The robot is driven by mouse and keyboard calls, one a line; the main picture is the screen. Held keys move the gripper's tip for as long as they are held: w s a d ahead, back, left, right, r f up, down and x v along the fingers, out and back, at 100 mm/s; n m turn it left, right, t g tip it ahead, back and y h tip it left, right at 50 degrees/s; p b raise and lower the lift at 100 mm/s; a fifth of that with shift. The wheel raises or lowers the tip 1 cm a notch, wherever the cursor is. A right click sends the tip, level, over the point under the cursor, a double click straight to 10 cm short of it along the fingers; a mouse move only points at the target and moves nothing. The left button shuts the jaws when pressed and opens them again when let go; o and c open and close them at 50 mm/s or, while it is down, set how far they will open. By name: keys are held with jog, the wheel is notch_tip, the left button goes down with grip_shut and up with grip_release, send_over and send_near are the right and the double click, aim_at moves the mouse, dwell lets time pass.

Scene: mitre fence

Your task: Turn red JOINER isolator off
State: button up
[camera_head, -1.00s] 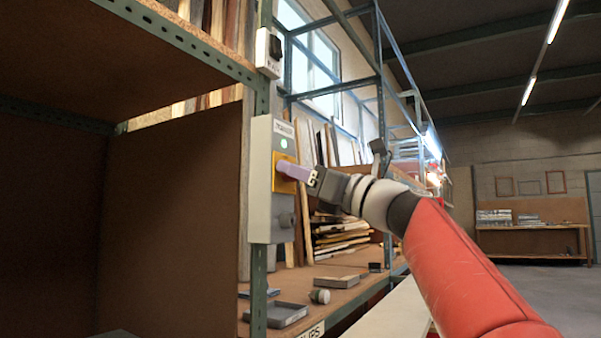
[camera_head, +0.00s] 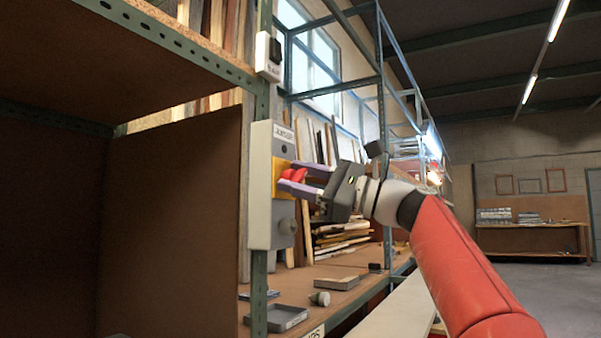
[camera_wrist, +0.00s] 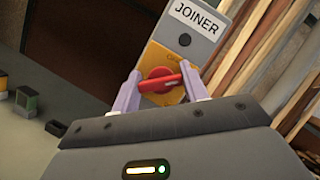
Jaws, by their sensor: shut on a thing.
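The JOINER isolator box (camera_head: 261,220) is a pale grey case fixed to the green rack post. Its red rotary handle (camera_head: 292,175) sits on a yellow plate (camera_head: 281,187). In the wrist view the red handle (camera_wrist: 160,83) lies nearly crosswise on the yellow plate (camera_wrist: 168,54), under the JOINER label (camera_wrist: 195,18). The round lamp (camera_wrist: 185,40) above it looks dark. My gripper (camera_head: 296,176) has its two pale purple fingers on either side of the handle, shut on it. In the wrist view the fingers (camera_wrist: 163,90) stand at the handle's two ends.
A small switch box (camera_head: 268,57) is higher on the post. A brown panel (camera_head: 170,215) stands left of the isolator. A grey tray (camera_head: 284,318) and a small round item (camera_head: 320,298) lie on the bench below.

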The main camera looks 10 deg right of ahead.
jog(key=shift+n+g+p, duration=0.75)
jog(key=shift+n+g, duration=0.35)
jog(key=shift+n, duration=0.9)
jog(key=o, duration=1)
